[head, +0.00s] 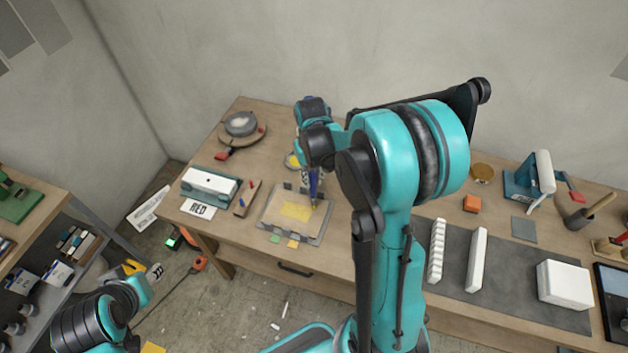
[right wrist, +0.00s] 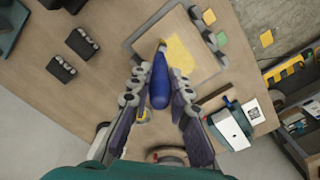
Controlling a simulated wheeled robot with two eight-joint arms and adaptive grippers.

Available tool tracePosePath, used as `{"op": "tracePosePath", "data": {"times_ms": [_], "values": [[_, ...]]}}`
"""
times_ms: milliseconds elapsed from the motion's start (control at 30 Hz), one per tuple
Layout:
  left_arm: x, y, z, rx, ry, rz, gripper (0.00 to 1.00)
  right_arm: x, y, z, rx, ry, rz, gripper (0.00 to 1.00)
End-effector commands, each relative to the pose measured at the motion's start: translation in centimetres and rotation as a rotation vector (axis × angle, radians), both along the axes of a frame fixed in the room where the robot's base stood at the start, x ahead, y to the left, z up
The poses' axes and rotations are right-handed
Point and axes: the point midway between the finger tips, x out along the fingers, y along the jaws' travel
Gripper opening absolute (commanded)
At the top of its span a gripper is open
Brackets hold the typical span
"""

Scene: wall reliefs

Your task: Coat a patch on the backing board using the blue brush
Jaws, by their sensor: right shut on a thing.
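The backing board (head: 308,229) is a pale tan sheet in a grey frame on the workbench. It bears a yellow patch (head: 296,210), which also shows in the right wrist view (right wrist: 183,56). The blue brush (head: 313,184) stands steeply over the board. In the right wrist view, the brush (right wrist: 160,82) sits between the fingers of my right gripper (right wrist: 160,73), which is shut on it. Its tip reaches the patch's edge; whether it touches is unclear. Part of my left arm shows at the lower left of the head view, but its gripper does not.
A round grey dish (head: 240,123) stands behind. A yellow pot (head: 292,160) is behind the board. A dark mat (head: 510,290) with white pieces lies right, beyond my arm.

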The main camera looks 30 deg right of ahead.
Motion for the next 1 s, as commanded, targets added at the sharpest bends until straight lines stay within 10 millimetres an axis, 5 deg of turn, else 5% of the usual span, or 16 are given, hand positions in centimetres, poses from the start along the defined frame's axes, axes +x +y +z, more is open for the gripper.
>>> {"op": "tracePosePath", "data": {"times_ms": [333,1000], "values": [[0.0,0.0,2.1,0.0,0.0,0.0,0.4,0.5,0.2,3.1,0.0,0.0,0.002,0.0],[0.0,0.0,2.2,0.0,0.0,0.0,0.4,0.6,0.2,3.3,0.0,0.0,0.002,0.0]]}}
